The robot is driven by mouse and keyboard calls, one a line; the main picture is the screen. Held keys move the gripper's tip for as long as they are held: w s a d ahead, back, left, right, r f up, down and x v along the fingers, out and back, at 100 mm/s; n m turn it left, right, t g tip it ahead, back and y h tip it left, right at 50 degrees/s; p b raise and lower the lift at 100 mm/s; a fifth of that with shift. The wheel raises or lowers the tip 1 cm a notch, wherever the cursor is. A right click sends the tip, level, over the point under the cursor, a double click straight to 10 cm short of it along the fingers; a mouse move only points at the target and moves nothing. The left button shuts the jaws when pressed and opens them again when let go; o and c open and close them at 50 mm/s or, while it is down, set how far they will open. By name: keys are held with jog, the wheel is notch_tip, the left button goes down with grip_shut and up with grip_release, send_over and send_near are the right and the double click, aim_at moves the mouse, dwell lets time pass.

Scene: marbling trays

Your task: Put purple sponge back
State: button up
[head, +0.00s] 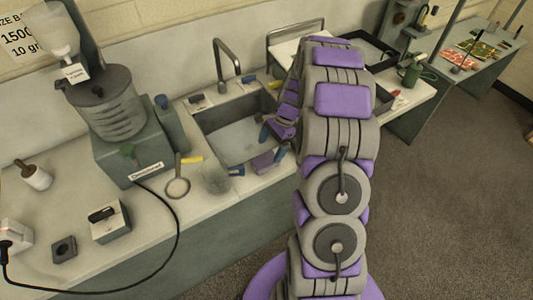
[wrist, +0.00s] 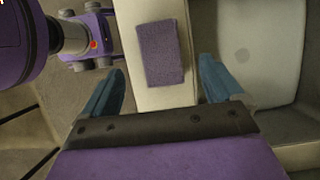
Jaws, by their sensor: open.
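The purple sponge (wrist: 162,53) lies flat on the pale counter strip between the sink and the counter's front edge. It also shows in the head view (head: 265,161), just left of my arm. My gripper (wrist: 160,82) is open, its two blue fingers spread on either side of the sponge's width in the wrist view. The sponge is ahead of the fingers, and nothing is held. In the head view my gripper (head: 273,139) is partly hidden by my arm, above the counter by the sink.
The sink basin (head: 212,127) with a tap (head: 226,65) lies beside the sponge. The floor (head: 430,200) at right is clear.

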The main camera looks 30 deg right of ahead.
jog(key=v, duration=0.5)
jog(key=s+a+r+n+g+h, duration=0.1)
jog(key=s+a+r+n+h, duration=0.1)
jog(key=s+a+r+n, duration=0.8)
jog(key=s+a+r+n+h, duration=0.1)
jog(key=s+a+r+n, duration=0.1)
jog(key=s, duration=0.5)
jog(key=s+a+r+n, duration=0.1)
jog(key=s+a+n, duration=0.2)
jog(key=s, duration=0.5)
jog(key=s+a+r+n+h, duration=0.1)
jog(key=s+a+r+n, duration=0.1)
jog(key=s, duration=0.5)
jog(key=shift+s+a+r+n+g+h+p, duration=0.2)
jog(key=shift+a+r+n+g+h+p, duration=0.15)
jog(key=shift+a, duration=0.55)
